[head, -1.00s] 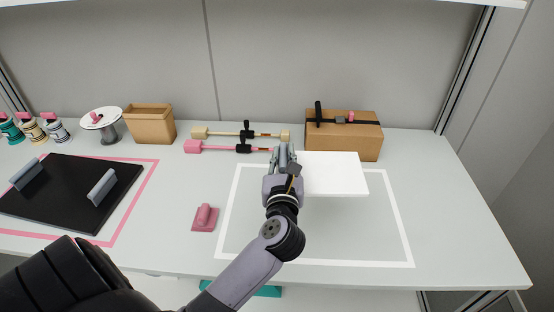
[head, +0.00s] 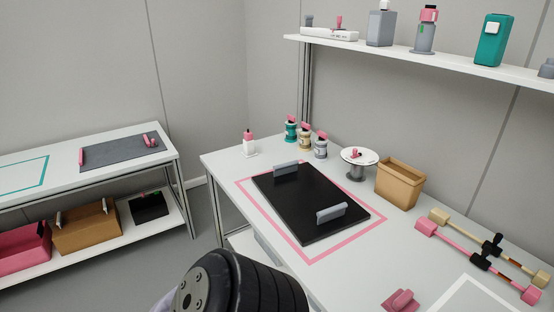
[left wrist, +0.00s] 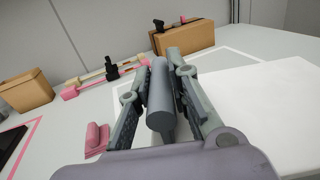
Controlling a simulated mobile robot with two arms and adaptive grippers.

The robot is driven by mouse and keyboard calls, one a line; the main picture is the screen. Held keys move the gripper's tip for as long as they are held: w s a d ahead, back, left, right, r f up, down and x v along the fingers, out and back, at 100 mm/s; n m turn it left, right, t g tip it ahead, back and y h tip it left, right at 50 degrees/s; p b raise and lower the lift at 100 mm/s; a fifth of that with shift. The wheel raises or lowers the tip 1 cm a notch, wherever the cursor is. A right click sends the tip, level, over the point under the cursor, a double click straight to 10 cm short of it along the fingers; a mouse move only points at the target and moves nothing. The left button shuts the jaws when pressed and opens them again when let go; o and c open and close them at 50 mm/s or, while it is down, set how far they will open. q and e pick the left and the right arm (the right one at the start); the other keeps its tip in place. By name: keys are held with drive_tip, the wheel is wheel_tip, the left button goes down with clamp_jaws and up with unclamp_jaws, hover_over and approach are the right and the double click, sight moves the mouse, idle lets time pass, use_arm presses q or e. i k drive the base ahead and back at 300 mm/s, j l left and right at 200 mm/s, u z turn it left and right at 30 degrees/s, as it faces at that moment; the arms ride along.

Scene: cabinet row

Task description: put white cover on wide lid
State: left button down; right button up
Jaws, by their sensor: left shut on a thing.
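In the left wrist view my left gripper (left wrist: 161,100) is shut on a grey cylindrical handle (left wrist: 163,75). The flat white cover (left wrist: 265,110) extends to the right of and below the fingers. Where the handle meets the cover is hidden. In the head view neither the cover nor my grippers show. A wide black panel with two upright grey handles (head: 312,205) lies inside a pink outline. A round white disc with a pink knob (head: 360,156) sits on a grey stand. I cannot tell which is the wide lid.
An open tan box (head: 399,183), long clamps (head: 480,255) and a pink block (head: 401,300) stand on the table. Bottles (head: 305,138) stand at the back corner. A shelf (head: 430,62) hangs above. Another table (head: 75,175) is at left. A brown box (left wrist: 185,37) shows in the wrist view.

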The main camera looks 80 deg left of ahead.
sight(306, 194)
drive_tip(key=j+u, duration=0.4)
drive_tip(key=i+j+u, duration=0.1)
drive_tip(key=j+u, duration=0.3)
drive_tip(key=i+j+u, duration=0.15)
drive_tip(key=j+u, duration=0.25)
drive_tip(key=i+j, duration=0.15)
drive_tip(key=j, duration=0.15)
drive_tip(key=i+j, duration=0.15)
drive_tip(key=j, duration=0.15)
drive_tip(key=i+j+u, duration=0.1)
drive_tip(key=j, duration=0.2)
